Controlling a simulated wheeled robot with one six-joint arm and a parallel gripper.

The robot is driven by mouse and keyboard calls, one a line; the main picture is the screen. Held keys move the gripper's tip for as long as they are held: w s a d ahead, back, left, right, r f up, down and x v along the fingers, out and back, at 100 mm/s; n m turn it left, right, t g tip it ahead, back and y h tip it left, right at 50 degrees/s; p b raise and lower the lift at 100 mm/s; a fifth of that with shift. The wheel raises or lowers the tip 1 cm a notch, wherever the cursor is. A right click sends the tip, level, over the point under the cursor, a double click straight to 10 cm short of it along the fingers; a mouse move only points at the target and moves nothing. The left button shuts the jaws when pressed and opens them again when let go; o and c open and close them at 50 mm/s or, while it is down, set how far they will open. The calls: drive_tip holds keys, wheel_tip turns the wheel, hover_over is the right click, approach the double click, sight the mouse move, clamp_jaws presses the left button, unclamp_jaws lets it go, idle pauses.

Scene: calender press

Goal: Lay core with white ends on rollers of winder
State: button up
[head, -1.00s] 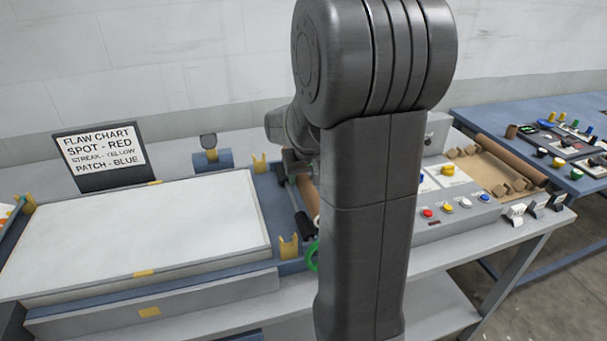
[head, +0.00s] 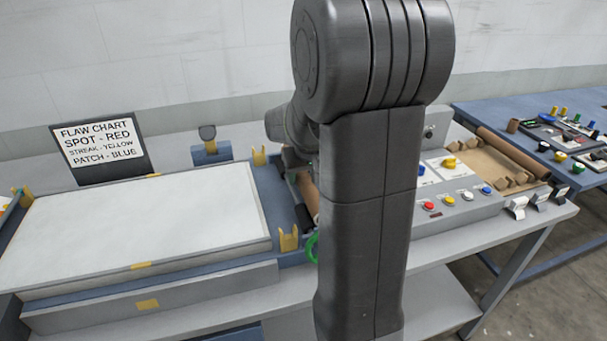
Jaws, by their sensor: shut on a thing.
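My arm fills the middle of the head view, and its upper link and elbow block what lies behind. Its dark wrist part shows just left of the elbow, but my gripper itself is hidden, so its hold on anything does not show. A brown cylinder (head: 307,194) shows partly between dark blocks left of my arm; its ends are hidden. A green ring (head: 311,247) is in front of it, half covered by my arm. No core with white ends can be made out. The winder's rollers cannot be told apart here.
A white-topped table frame (head: 150,222) with yellow forks (head: 289,239) fills the left. A flaw chart (head: 99,148) stands behind. Right of my arm are a button panel (head: 455,207) and a brown tray with a long brown tube (head: 512,154). A blue table (head: 575,120) stands far right.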

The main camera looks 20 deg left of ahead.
drive_tip(key=shift+f, duration=0.15)
drive_tip(key=o, duration=1.1)
drive_tip(key=v, duration=1.3)
drive_tip(key=shift+d+r, duration=0.15)
drive_tip(key=shift+r, duration=0.25)
drive_tip(key=shift+s, duration=0.1)
drive_tip(key=x, duration=1.4)
drive_tip(key=shift+r, duration=0.4)
